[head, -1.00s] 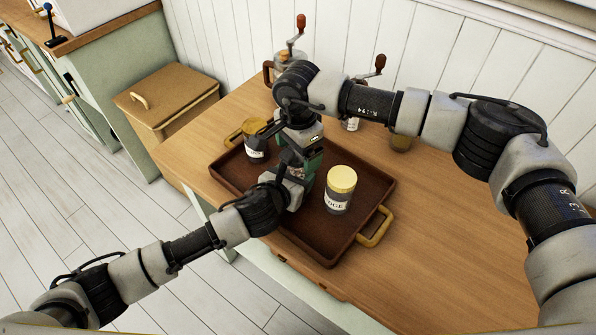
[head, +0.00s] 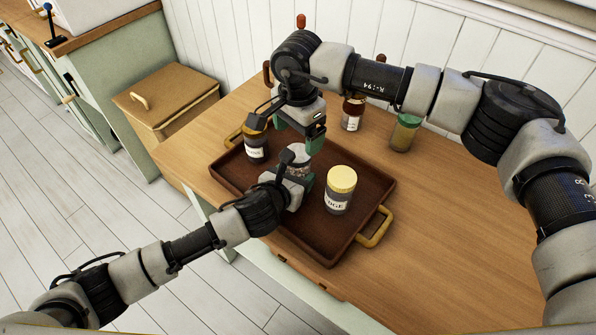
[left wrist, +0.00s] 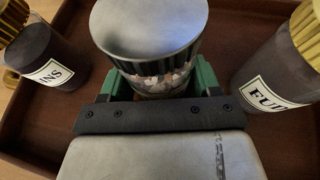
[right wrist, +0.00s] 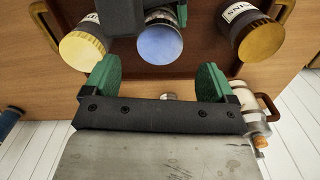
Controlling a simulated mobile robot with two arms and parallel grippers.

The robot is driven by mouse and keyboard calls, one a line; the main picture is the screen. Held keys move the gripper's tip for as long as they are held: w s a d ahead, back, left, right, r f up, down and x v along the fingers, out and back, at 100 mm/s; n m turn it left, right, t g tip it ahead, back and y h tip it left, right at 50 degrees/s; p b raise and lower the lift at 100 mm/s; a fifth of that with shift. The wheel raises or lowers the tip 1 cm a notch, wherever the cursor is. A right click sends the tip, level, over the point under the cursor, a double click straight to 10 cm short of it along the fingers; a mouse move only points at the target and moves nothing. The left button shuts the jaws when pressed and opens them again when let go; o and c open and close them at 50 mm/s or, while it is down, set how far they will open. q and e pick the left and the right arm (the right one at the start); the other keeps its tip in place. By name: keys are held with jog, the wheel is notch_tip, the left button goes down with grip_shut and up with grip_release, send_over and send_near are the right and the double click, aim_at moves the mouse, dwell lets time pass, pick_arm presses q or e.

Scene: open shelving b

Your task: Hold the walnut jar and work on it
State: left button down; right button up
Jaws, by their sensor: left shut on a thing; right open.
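The jar I take as the walnut jar has a silver lid (left wrist: 150,28), dark bands and clear glass with pale brown pieces inside (left wrist: 160,82). No label on it shows. It stands upright at the tray, lid on. My left gripper (head: 296,182) is shut around its lower body, with green pads on both sides in the left wrist view (left wrist: 162,84). My right gripper (head: 299,138) is open and empty just above the lid (head: 296,152). In the right wrist view the lid (right wrist: 160,44) lies beyond and between the open pads (right wrist: 158,80).
The brown tray (head: 330,245) also holds a yellow-lidded "…DGE" jar (head: 340,190) at right and an "…INS" jar (left wrist: 48,55) at left. Behind stand a green-lidded jar (head: 404,132), a brown-lidded jar (head: 353,113) and crank-handled items. The table's right side (head: 460,220) is clear.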

aim_at(298, 153)
notch_tip(298, 153, up, 3)
jog(key=shift+f+n, duration=0.2)
jog(key=shift+n, duration=1)
jog(key=shift+f, duration=0.1)
jog(key=shift+f, duration=3.9)
jog(key=shift+c, duration=0.4)
jog(key=c, duration=0.9)
jog(key=shift+o, duration=0.2)
jog(key=m, duration=0.3)
